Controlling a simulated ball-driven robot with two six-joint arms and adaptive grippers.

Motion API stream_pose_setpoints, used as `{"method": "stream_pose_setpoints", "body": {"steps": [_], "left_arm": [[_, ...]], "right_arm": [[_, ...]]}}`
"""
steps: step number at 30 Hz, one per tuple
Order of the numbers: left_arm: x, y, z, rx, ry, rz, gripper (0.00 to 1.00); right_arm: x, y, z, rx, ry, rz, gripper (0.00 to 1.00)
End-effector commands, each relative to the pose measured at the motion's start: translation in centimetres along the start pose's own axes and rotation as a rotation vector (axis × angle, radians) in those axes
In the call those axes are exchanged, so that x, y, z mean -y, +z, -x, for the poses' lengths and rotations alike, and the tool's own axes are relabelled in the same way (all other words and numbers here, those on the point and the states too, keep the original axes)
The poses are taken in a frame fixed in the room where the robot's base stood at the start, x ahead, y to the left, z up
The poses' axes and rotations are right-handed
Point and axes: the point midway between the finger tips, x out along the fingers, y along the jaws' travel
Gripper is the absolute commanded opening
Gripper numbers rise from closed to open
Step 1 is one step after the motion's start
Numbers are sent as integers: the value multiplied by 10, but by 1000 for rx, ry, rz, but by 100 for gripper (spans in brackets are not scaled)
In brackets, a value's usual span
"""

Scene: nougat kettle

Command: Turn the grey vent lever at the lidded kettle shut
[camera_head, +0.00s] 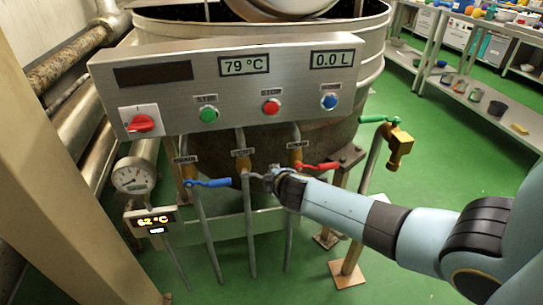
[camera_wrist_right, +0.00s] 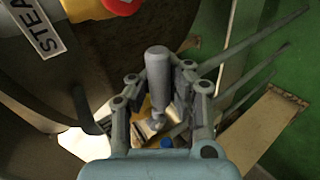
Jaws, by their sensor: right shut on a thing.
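The large metal kettle (camera_head: 372,60) stands behind the control panel, its top cut off by the frame. Three valves with levers sit in a row below the panel. The grey vent lever (camera_wrist_right: 157,75) is at the middle valve (camera_head: 242,162), between the blue and red levers. In the head view only a short grey piece shows beside my right gripper (camera_head: 274,179). In the wrist view, the grey handle stands between the two fingers of my right gripper (camera_wrist_right: 158,82), which is shut on it. My left gripper is not in view.
A blue lever (camera_head: 210,183) lies left of my gripper, and a red lever (camera_head: 318,166) lies close on its right. A brass tap with a green handle (camera_head: 374,119) stands farther right. Thin pipes run down below the valves. Open green floor (camera_head: 430,150) lies to the right.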

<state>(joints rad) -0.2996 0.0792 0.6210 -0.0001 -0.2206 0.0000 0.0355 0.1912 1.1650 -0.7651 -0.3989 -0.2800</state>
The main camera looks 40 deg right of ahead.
Motion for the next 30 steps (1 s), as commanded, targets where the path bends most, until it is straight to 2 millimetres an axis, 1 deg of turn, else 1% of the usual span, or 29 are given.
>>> {"method": "stream_pose_setpoints", "body": {"steps": [1, 9, 24, 25, 30], "left_arm": [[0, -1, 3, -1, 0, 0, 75], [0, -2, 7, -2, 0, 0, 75], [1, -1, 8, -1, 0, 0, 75], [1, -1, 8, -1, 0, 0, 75], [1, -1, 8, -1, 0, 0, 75]], "right_arm": [[6, 1, 4, 17, -14, 14, 0], [3, 1, 7, 64, -15, 86, 0], [2, 1, 7, 75, -15, 104, 0], [2, 1, 7, 75, -15, 104, 9], [-1, 0, 7, 73, -12, 104, 31]]}}
